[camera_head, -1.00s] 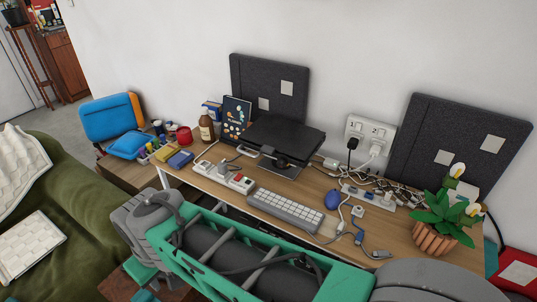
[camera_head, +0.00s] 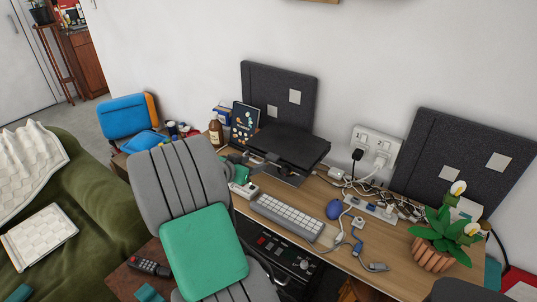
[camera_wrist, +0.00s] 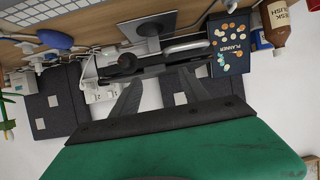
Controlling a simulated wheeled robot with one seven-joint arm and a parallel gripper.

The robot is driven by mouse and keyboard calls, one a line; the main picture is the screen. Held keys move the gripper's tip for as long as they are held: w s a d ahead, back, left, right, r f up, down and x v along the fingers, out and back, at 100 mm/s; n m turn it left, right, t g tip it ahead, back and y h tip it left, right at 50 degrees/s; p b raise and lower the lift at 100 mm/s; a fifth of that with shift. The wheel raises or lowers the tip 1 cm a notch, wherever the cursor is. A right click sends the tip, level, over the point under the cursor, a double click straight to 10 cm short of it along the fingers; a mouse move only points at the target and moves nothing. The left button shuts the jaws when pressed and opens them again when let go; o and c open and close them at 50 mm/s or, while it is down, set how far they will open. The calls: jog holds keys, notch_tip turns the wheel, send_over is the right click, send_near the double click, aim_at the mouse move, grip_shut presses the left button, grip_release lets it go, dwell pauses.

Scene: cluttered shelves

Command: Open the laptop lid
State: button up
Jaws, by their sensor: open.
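The black laptop (camera_head: 288,143) lies flat with its lid closed on a stand (camera_head: 285,175) at the back of the desk. In the wrist view the picture is turned over, and the laptop (camera_wrist: 150,71) shows as a thin dark slab seen edge-on. My gripper (camera_wrist: 158,78) is open, with its two dark fingers apart and pointing at the laptop's edge. I cannot tell whether the fingertips touch it.
A planner (camera_head: 243,123) and brown bottle (camera_head: 215,132) stand left of the laptop. A keyboard (camera_head: 287,216), blue mouse (camera_head: 334,208) and cables lie in front and to the right. A potted plant (camera_head: 436,252) stands at the right end. Dark panels (camera_head: 278,90) lean on the wall behind.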

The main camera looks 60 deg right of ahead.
aim_at(272, 156)
jog(key=shift+m+g+h, duration=0.3)
jog(key=x, duration=0.6)
jog(key=s+r+p+x, duration=0.1)
jog(key=x, duration=0.2)
jog(key=shift+d, duration=0.2)
jog(key=shift+c, duration=0.2)
grip_shut()
